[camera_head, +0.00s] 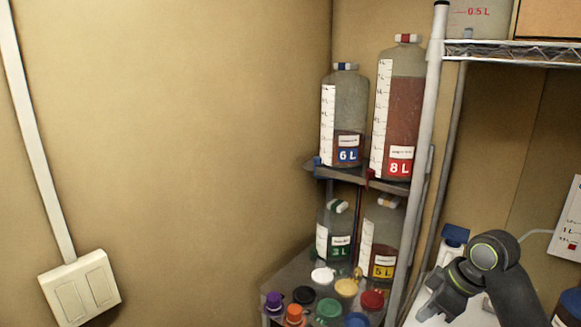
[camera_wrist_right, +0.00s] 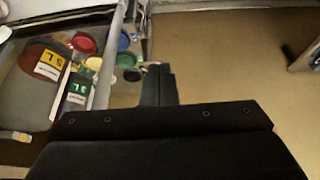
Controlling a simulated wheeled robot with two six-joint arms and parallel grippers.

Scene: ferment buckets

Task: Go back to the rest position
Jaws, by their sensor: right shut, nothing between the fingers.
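My right gripper (camera_head: 430,314) is at the lower right of the head view, beside the corner shelf and apart from the bottles. It is shut and empty. In the right wrist view its dark fingers (camera_wrist_right: 158,85) are together, pointing away over the floor side. My right arm (camera_head: 495,262) bends above it. My left gripper is not in the head view.
A corner shelf holds a 6 L bottle (camera_head: 346,112) and an 8 L bottle (camera_head: 398,115) above, a 3 L bottle (camera_head: 334,232) and a 5 L bottle (camera_head: 382,238) below. Several coloured lids (camera_head: 328,309) lie in front. A white post (camera_head: 431,120) stands close left of my arm.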

